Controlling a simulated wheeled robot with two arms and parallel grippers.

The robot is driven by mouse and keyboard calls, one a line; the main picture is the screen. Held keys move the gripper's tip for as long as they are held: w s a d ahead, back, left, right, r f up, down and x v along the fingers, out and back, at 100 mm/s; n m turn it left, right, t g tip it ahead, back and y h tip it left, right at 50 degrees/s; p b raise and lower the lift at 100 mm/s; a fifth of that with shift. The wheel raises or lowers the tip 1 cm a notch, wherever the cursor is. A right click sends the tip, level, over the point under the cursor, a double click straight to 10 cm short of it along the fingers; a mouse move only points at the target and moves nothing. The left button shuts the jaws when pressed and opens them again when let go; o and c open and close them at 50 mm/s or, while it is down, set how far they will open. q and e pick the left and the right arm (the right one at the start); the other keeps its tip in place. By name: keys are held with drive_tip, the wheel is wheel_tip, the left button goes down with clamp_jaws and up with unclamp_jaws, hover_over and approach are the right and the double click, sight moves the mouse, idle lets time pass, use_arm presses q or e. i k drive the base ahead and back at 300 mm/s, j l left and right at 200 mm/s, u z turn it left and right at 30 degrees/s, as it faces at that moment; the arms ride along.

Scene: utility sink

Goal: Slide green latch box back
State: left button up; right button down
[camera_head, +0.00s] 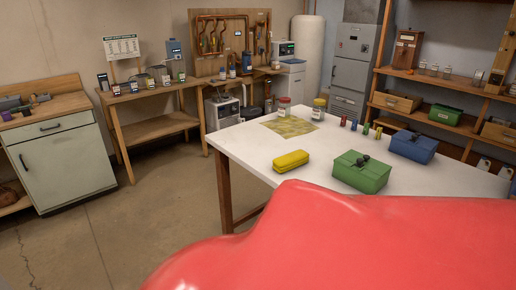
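A green box (361,174) with a black latch or handle (364,160) on top sits on the white table (247,154), towards its near side. Its lid looks closed. Whether the latch is fastened is too small to tell. The box stands in front of a blue box and to the right of a yellow case. Neither of my grippers is in view, and nothing visible is holding the green box.
On the table are a yellow case (291,160), a blue box (411,146), two jars, several small coloured pieces and a yellow patterned mat (283,126). Another green box (445,115) is on the wooden shelf at right. The table's near edge is hidden. Open floor lies left.

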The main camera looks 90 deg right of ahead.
sight(367, 182)
drive_tip(key=z, duration=3.5)
